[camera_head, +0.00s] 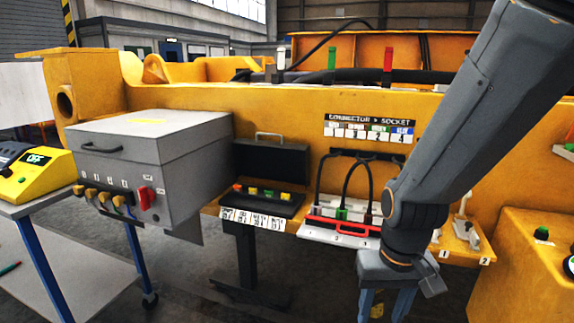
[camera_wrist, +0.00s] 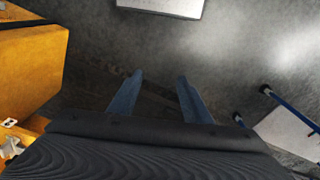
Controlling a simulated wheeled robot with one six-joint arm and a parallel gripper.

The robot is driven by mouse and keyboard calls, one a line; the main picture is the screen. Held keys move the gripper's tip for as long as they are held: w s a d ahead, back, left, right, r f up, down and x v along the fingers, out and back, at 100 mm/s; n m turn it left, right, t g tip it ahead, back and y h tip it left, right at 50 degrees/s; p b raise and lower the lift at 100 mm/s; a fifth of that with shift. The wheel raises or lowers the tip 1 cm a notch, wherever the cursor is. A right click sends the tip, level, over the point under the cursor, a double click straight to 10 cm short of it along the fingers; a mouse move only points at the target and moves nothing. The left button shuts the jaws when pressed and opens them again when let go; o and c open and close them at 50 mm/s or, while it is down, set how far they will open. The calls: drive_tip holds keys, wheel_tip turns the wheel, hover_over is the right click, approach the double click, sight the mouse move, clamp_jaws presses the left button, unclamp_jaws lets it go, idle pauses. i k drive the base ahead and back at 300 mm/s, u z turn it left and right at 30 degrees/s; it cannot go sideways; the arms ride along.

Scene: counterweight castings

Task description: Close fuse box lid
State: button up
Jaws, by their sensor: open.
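The fuse box (camera_head: 262,205) is a black case in the middle of the head view, with several coloured fuses in it. Its black lid (camera_head: 270,162) stands open and raised at the back, with a light handle on its upper edge. My gripper (camera_head: 384,308) is to the right of the fuse box and lower in the picture, pointing down. Its two blue fingers are apart, with nothing between them, as the wrist view also shows (camera_wrist: 160,82). The wrist view shows mostly floor; I do not make out the fuse box there.
A large grey box (camera_head: 150,140) with knobs and a red switch stands left of the fuse box. A white tray (camera_head: 318,233) with cables and a red handle lies between fuse box and arm. A yellow device (camera_head: 40,175) sits on a bench at far left.

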sight(289, 163)
drive_tip(key=u, duration=0.5)
drive_tip(key=k, duration=0.6)
drive_tip(key=u, duration=1.1)
drive_tip(key=i, duration=1.15)
drive_tip(key=z, duration=0.9)
drive_tip(key=i, duration=0.65)
drive_tip(key=z, duration=0.75)
